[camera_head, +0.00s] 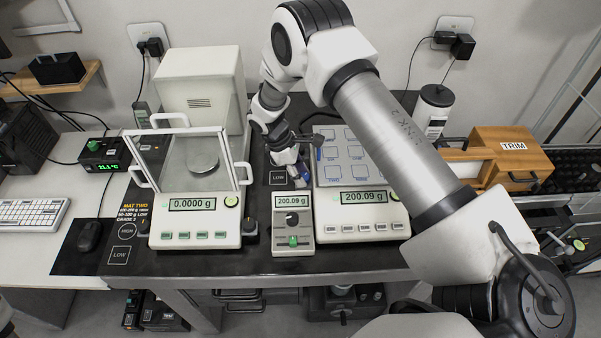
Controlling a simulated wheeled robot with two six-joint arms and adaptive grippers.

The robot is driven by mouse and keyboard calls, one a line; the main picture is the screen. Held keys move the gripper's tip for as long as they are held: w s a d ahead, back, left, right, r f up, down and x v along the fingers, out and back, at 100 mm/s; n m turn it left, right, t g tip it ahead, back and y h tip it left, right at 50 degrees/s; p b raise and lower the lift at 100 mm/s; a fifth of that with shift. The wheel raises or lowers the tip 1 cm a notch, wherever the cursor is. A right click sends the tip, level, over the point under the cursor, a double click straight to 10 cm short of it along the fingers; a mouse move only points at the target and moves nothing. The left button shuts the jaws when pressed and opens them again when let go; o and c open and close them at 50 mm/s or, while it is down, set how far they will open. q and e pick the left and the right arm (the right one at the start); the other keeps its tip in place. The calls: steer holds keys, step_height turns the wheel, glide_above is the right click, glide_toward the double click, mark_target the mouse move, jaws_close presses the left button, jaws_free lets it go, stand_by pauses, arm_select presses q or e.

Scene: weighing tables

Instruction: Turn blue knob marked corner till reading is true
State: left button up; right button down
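My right gripper (298,170) reaches down at the left rear side of the right-hand balance (362,222). A small blue part (303,174) shows at its fingertips. It may be the blue knob, but the gripper covers most of it and no marking can be read. I cannot tell whether the fingers are closed on it. The right-hand balance display (362,197) reads 200.09 g. The small grey box (292,225) in front also reads 200.09 g. My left gripper is out of view.
A glass-sided balance (195,225) on the left reads 0.0000 g. A wooden box marked TRIM (514,146) stands at the right. My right arm passes over the right-hand balance. The dark table's front strip is clear.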

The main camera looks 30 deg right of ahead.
steer(key=shift+n, duration=0.3)
steer(key=shift+s+a+n+t+h, duration=0.15)
steer(key=shift+n+t+h, duration=0.25)
steer(key=shift+n, duration=0.7)
steer(key=shift+s+n+t, duration=0.1)
steer(key=shift+n+t, duration=0.5)
steer(key=shift+n, duration=1.1)
steer(key=shift+h, duration=0.3)
steer(key=c, duration=1.1)
jaws_free()
steer(key=shift+o, duration=0.2)
